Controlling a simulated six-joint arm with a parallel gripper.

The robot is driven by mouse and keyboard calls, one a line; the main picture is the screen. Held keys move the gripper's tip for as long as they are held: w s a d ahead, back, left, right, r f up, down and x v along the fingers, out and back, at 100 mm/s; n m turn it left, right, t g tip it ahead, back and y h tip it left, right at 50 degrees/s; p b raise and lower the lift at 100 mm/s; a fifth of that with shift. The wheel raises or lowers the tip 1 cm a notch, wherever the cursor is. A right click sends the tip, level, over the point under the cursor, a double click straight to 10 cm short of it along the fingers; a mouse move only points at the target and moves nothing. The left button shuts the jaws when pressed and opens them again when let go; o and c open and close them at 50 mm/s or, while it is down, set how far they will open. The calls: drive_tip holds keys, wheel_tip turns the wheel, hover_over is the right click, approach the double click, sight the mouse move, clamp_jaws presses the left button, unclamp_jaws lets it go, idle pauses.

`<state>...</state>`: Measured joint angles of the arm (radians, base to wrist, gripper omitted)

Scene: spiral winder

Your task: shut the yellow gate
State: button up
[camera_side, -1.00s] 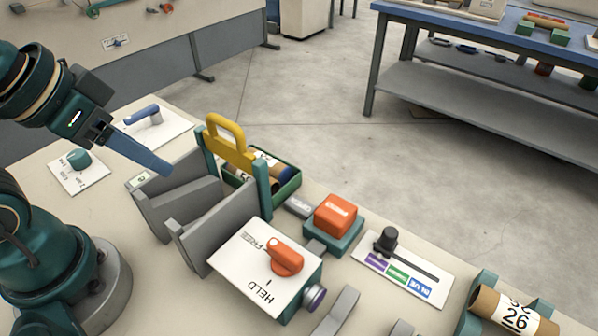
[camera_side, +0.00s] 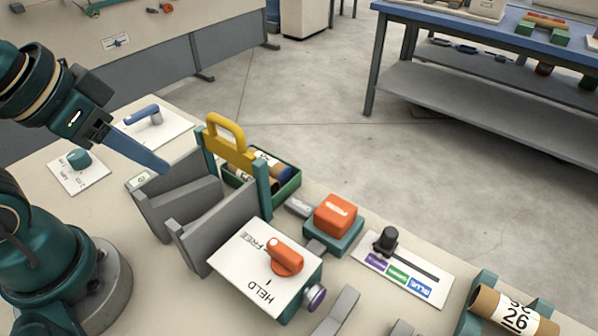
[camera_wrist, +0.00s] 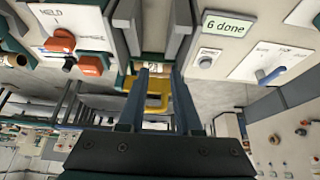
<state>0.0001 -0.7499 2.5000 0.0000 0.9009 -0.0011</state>
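The yellow gate (camera_side: 230,150) with its loop handle sits high between two teal posts in the side view. Tubes in a bin show through the gap under it. In the wrist view the yellow gate (camera_wrist: 158,88) appears between and behind my fingers. My gripper (camera_side: 166,169) is left of the gate in the side view, above the grey guide plates and apart from the handle. In the wrist view the two blue fingers of my gripper (camera_wrist: 160,69) are spread with nothing held between them.
Grey guide plates (camera_side: 217,230) stand in front of the gate. A green bin (camera_side: 288,187) of tubes lies behind it. Nearby are an orange lever (camera_side: 285,258) on a HELD/FREE panel, an orange button (camera_side: 335,213), a black slider (camera_side: 386,240) and a blue-handled switch (camera_side: 142,115).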

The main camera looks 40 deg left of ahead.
drive_tip(key=shift+s+r, duration=0.1)
drive_tip(key=shift+r, duration=0.05)
clamp_jaws()
drive_tip(key=w+d+r+t, duration=0.1)
drive_tip(key=w+r, duration=0.2)
drive_tip(key=r, duration=0.4)
drive_tip(key=w+r, duration=0.3)
drive_tip(key=r, duration=0.5)
hover_over(219, 122)
wheel_tip(219, 122, down, 9)
drive_tip(key=shift+r, duration=0.1)
drive_tip(key=shift+s+d+f, duration=0.1)
drive_tip(key=shift+s+f, duration=0.05)
drive_tip(key=shift+f, duration=0.85)
drive_tip(key=shift+s+f, duration=0.15)
drive_tip(key=shift+f, duration=0.85)
